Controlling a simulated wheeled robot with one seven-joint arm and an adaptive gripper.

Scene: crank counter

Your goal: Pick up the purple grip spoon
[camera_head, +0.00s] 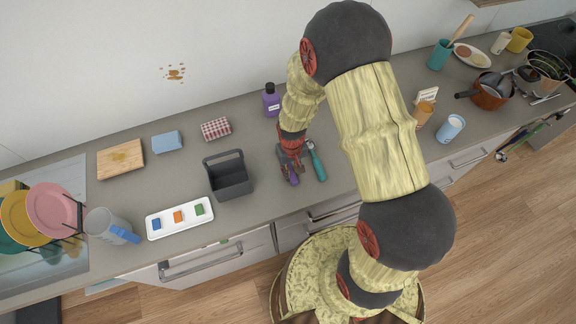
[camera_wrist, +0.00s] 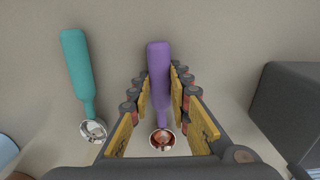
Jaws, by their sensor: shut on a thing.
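The purple grip spoon (camera_wrist: 158,70) lies lengthwise between the finger pads in the wrist view, its handle pointing away and its shiny bowl nearest the wrist. In the head view a bit of its purple handle (camera_head: 294,180) shows below my gripper (camera_head: 290,168); the rest is hidden. My gripper is shut on the purple spoon, low over the counter. I cannot tell if the spoon is clear of the surface. A teal-handled spoon (camera_head: 316,161) lies just to the right in the head view, and to the left in the wrist view (camera_wrist: 76,65), apart from the fingers.
A dark grey caddy (camera_head: 230,185) stands left of my gripper, with a white tray of coloured blocks (camera_head: 180,231) beyond it. A purple bottle (camera_head: 271,101) stands behind. The counter's front edge is close. Bare counter lies between caddy and gripper.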

